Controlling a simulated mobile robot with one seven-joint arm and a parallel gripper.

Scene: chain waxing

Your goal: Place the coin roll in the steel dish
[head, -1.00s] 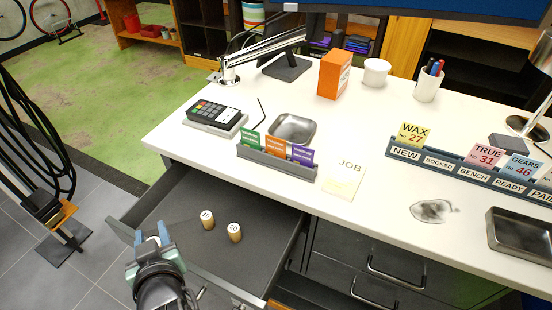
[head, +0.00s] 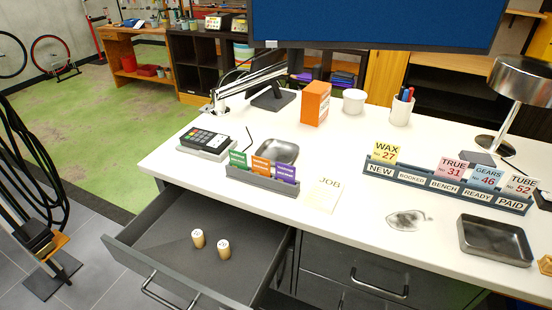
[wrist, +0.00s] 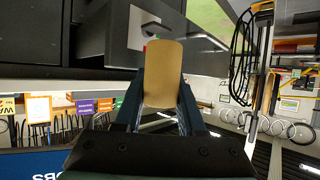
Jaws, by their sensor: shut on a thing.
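My gripper (wrist: 161,92) shows only in the wrist view, shut on a tan coin roll (wrist: 163,65) between its two fingers. The roll is clear of any surface I can make out. In the head view, two more coin rolls (head: 198,238) (head: 224,249) stand upright in the open drawer, with pale tops. The steel dish (head: 278,151), shallow and grey, sits on the white desk behind a small card holder, which hides its front edge. It looks empty. My gripper and the held roll are outside the head view.
The card holder (head: 262,181) with coloured cards stands before the dish. The open drawer (head: 165,262) juts out in front. A dark metal tray (head: 467,246) lies far right.

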